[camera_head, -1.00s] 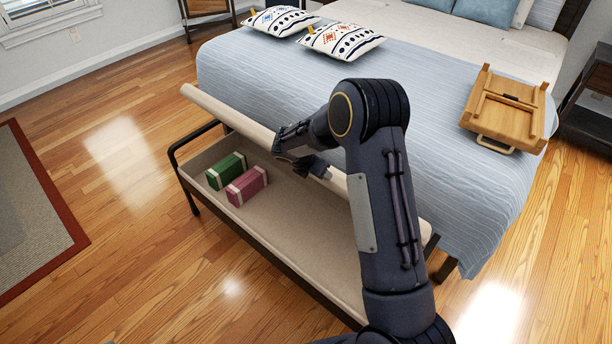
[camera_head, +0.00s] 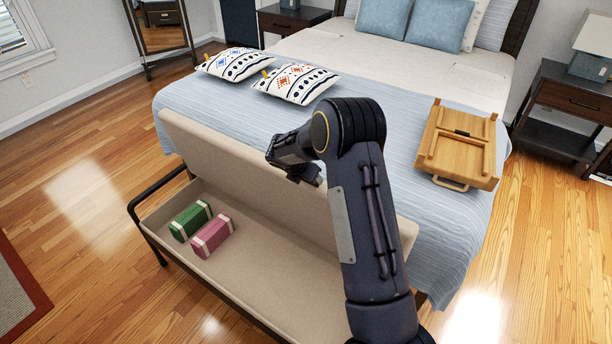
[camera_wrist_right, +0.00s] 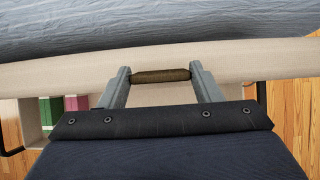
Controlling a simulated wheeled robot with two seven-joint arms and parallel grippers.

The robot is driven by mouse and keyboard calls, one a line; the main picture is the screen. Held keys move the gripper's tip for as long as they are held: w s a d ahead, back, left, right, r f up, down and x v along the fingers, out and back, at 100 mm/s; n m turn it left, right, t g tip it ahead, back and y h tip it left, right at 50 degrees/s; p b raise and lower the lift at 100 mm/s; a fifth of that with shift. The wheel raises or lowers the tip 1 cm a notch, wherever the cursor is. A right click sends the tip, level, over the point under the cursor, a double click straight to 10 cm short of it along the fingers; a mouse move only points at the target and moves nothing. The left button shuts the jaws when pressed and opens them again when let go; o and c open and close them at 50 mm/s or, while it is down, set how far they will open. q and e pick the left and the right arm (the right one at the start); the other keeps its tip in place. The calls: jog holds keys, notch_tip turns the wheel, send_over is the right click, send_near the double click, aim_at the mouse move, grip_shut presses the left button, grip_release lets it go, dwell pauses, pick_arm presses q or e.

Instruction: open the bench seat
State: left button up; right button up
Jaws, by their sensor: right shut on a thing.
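The bench seat (camera_head: 215,158) is a beige padded lid at the foot of the bed, tilted up steeply. The beige storage box (camera_head: 262,268) beneath it shows its inside. My right gripper (camera_head: 318,176) is at the lid's front side in the head view, partly hidden by my own wrist. In the right wrist view my right gripper (camera_wrist_right: 160,76) has its two fingers at the ends of a brown cylindrical handle (camera_wrist_right: 160,75) on the lid, and is shut on it. My left gripper is not in view.
A green box (camera_head: 190,221) and a pink box (camera_head: 212,237) lie inside the bench at the left. A bed (camera_head: 385,100) stands right behind the lid, with patterned pillows (camera_head: 297,83) and a folded wooden tray (camera_head: 458,146) on it. Wooden floor (camera_head: 75,200) is clear at the left.

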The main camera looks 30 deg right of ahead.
jog(key=o, duration=1.4)
jog(key=b+v, duration=0.1)
jog(key=v, duration=0.6)
jog(key=shift+s+a+r, duration=0.1)
jog(key=shift+a+r, duration=0.1)
jog(key=shift+r, duration=0.1)
